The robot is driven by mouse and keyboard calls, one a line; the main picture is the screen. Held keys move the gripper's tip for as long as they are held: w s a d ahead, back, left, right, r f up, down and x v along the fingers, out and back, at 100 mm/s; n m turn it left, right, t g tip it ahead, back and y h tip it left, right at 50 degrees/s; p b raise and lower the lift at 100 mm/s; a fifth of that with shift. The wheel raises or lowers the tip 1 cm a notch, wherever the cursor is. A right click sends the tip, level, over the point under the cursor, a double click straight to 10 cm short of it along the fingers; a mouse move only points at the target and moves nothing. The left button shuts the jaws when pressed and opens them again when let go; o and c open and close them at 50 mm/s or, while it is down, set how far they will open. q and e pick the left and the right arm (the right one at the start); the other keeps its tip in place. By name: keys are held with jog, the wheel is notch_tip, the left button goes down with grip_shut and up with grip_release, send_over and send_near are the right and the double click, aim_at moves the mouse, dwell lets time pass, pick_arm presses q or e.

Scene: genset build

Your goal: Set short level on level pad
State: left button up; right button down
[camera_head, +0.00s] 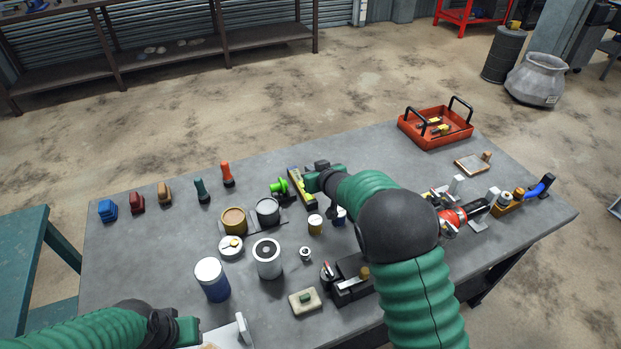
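A short yellow and black bar that looks like the level (295,179) is at the back middle of the table, beside a bright green part. My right gripper (311,181) is right at its right side; its fingers are small and partly hidden, so I cannot tell whether they grip it. I cannot tell for sure which surface is the level pad. A framed light plate (473,165) lies at the right back, and a beige pad with a green block (304,301) lies at the front. My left gripper (188,330) is low at the front left; its fingers are unclear.
Cans and jars, such as a blue-white jar (212,281) and a grey cylinder (267,260), crowd the middle. A red tray (436,129) stands at the back right. Colored blocks and handles line the back left. My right arm hides part of the table. The left front surface (145,255) is clear.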

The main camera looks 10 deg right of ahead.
jog(key=shift+w+f, duration=0.1)
jog(key=shift+w, duration=0.05)
jog(key=c, duration=2)
grip_release()
jog(key=o, duration=1.6)
jog(key=shift+c, duration=0.2)
